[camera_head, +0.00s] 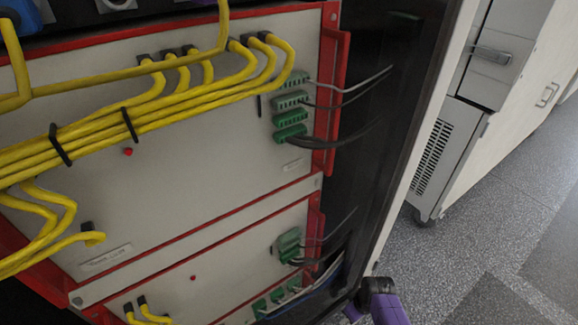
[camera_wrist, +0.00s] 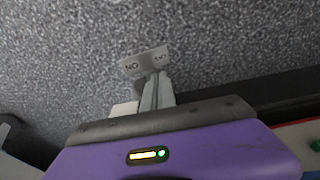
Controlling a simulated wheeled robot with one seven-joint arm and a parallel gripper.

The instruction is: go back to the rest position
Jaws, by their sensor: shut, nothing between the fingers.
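My gripper (camera_wrist: 155,88) shows in the wrist view as a purple body with two narrow grey fingers close together. The fingers are shut and empty, over speckled grey floor (camera_wrist: 70,60). A small grey plate with lettering shows at the finger ends; I cannot tell whether it belongs to them. In the head view, a purple and black part of my arm shows at the bottom edge, right of the cabinet; the fingertips are not visible there.
The battery cycler cabinet (camera_head: 200,190) with red-edged panels fills the left of the head view. Yellow cables (camera_head: 140,120) and green connectors (camera_head: 290,115) with dark wires stick out from it. A grey cabinet (camera_head: 445,155) stands at the upper right. Floor (camera_head: 470,230) is clear at the lower right.

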